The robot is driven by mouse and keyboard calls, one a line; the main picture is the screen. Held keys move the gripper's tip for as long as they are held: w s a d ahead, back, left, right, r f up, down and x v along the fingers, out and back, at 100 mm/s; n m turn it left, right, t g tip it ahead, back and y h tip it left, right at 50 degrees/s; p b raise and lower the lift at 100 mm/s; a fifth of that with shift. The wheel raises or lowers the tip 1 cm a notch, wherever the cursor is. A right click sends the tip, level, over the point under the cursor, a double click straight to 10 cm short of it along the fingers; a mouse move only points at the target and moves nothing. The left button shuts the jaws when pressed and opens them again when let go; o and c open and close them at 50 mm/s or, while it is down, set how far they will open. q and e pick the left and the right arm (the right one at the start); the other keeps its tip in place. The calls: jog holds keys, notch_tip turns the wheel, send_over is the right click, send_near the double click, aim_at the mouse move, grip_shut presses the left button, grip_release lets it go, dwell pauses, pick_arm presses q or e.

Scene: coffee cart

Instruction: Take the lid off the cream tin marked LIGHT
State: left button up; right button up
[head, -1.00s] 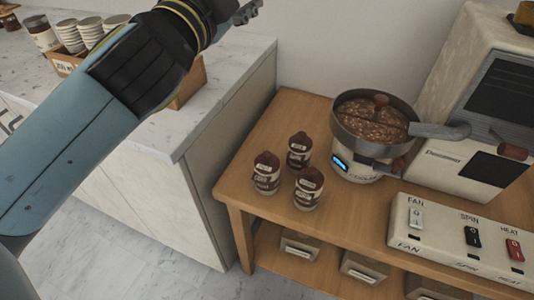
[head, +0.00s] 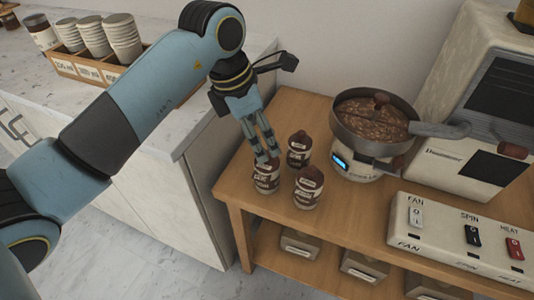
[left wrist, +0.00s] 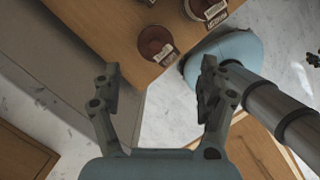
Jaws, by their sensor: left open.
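Three small cream tins with dark brown lids stand close together on the wooden table: a left one (head: 266,183), a back one (head: 298,155) and a front right one (head: 307,191). Their label words are too small to read surely, so I cannot tell which is marked LIGHT. My left gripper (head: 267,153) points down over the left tin and hides most of its lid. In the left wrist view my left gripper (left wrist: 160,75) is open and empty, with a brown lid (left wrist: 155,42) just beyond the fingertips. I cannot tell whether the fingers touch it. My right gripper is out of view.
A pan of brown beans (head: 372,118) sits on a cooker behind the tins, its handle pointing right. A switch panel (head: 460,240) stands at front right, a cream machine (head: 450,160) behind it. A marble counter (head: 190,130) holds a box of cups at left.

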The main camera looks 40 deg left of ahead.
aim_at(267, 152)
pick_arm(q)
jog(key=x, duration=0.8)
jog(key=shift+w+a, duration=0.25)
jog(key=shift+w, duration=0.05)
jog(key=c, duration=1)
